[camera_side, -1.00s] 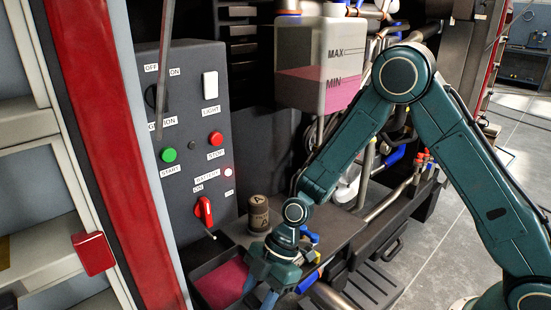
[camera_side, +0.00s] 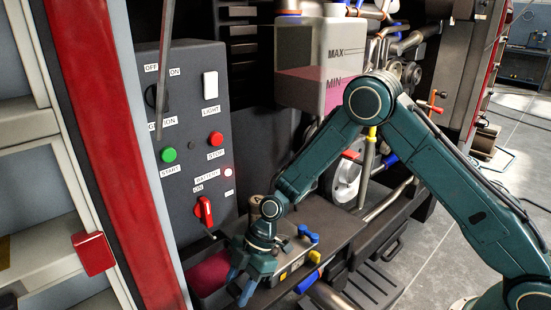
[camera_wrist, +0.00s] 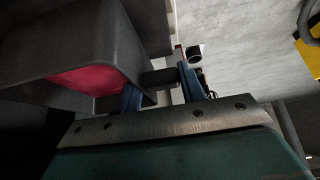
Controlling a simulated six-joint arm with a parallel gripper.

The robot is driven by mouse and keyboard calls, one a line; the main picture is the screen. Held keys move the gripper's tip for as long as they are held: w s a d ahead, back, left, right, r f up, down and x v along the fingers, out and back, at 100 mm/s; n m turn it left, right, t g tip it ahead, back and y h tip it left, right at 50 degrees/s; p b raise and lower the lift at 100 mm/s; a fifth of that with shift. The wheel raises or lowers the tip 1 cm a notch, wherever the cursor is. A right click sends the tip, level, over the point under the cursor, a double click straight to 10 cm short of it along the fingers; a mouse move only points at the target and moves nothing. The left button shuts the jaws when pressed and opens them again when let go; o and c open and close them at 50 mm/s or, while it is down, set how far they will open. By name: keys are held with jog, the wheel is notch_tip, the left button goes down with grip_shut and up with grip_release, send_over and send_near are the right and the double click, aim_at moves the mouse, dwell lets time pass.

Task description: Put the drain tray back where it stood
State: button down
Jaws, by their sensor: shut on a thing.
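The drain tray is a dark grey open box with pink-red liquid (camera_side: 209,271) in it, low at the foot of the control panel in the side view. My gripper (camera_side: 240,284) is at the tray's right side and hides part of it. In the wrist view, the tray's wall (camera_wrist: 126,40) and the liquid (camera_wrist: 92,72) show at upper left. A short dark handle (camera_wrist: 160,77) sticks out from the tray between my two blue fingers (camera_wrist: 160,90), which are shut on it. Whether the tray rests on anything underneath cannot be told.
The grey control panel (camera_side: 185,110) with a red switch (camera_side: 204,211) stands behind the tray. A brown can (camera_side: 254,207) is partly hidden behind my wrist. A blue-and-yellow-tipped block (camera_side: 296,262) lies right of my gripper. A coolant tank (camera_side: 308,62) hangs above. Grey floor is open at right.

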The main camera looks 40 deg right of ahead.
jog(key=shift+f, duration=1.6)
jog(key=shift+w+f, duration=0.25)
jog(key=shift+w, duration=0.05)
jog(key=shift+f, duration=0.1)
jog(key=c, duration=0.8)
grip_release()
jog(key=shift+s+f, duration=0.1)
jog(key=shift+c, duration=0.2)
jog(key=v, duration=1.2)
